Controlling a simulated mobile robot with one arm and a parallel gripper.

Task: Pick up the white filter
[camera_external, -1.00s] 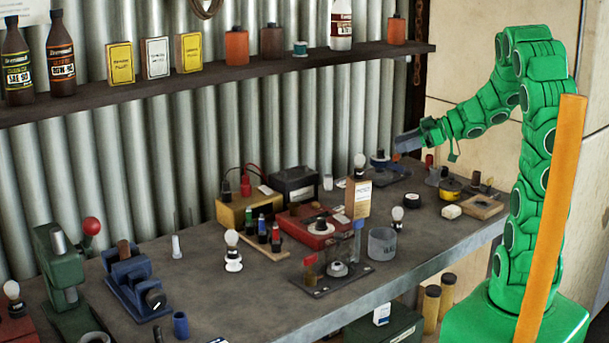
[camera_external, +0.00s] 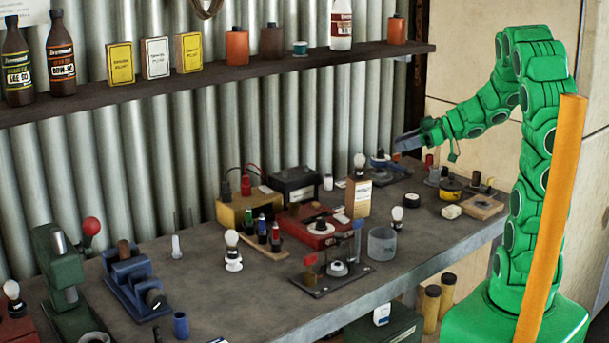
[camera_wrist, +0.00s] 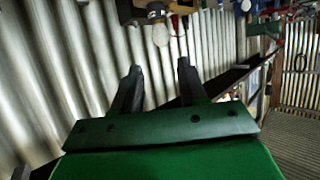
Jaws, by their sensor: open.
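A small upright white box with a dark printed label (camera_external: 156,58), the likely white filter, stands on the wall shelf between two yellow boxes. My gripper (camera_external: 402,142) is far to its right, above the back right of the bench and below the shelf's right end. In the wrist view my gripper (camera_wrist: 158,65) shows two dark fingers spread apart with nothing between them. I cannot make out the white box in the wrist view.
The dark shelf (camera_external: 215,76) runs along the corrugated wall. Dark bottles (camera_external: 62,55) stand left of the boxes; orange containers (camera_external: 237,46) and a white bottle (camera_external: 341,25) stand right. The bench (camera_external: 210,300) below is crowded with tools and parts.

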